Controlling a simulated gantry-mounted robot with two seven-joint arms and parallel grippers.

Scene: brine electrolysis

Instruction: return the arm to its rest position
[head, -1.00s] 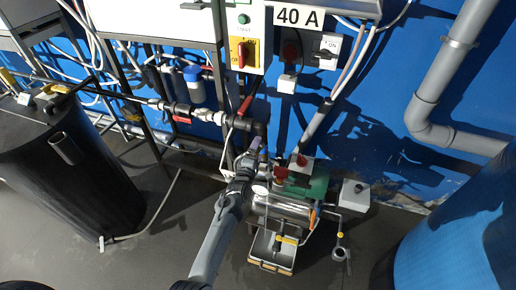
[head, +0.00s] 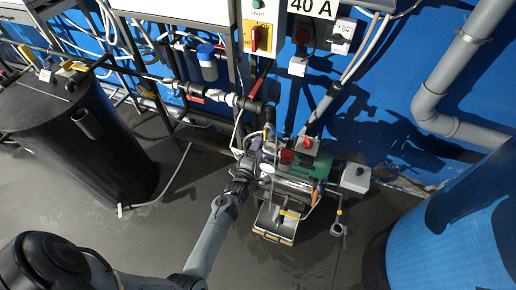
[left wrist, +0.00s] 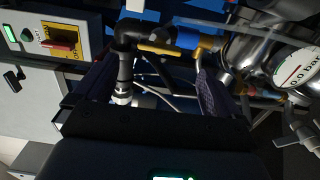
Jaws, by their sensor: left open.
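My left arm comes in from the lower left of the head view. My left gripper (head: 258,150) is at the left end of the pump unit (head: 316,167), close beside its pipework. In the left wrist view the two dark fingers of the left gripper (left wrist: 152,88) stand wide apart, with nothing held between them. A black elbow pipe (left wrist: 126,60) and a pipe with a yellow handle show beyond and between the fingers. Whether a finger touches any pipe I cannot tell. My right gripper is not in view.
A pressure gauge (left wrist: 297,68) is right of the fingers, and a control panel with a red switch (left wrist: 60,38) is left. A black tank (head: 80,150) stands left, a blue tank (head: 445,245) right. A grey pipe (head: 450,80) runs down the blue wall. Floor shows between tank and pump.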

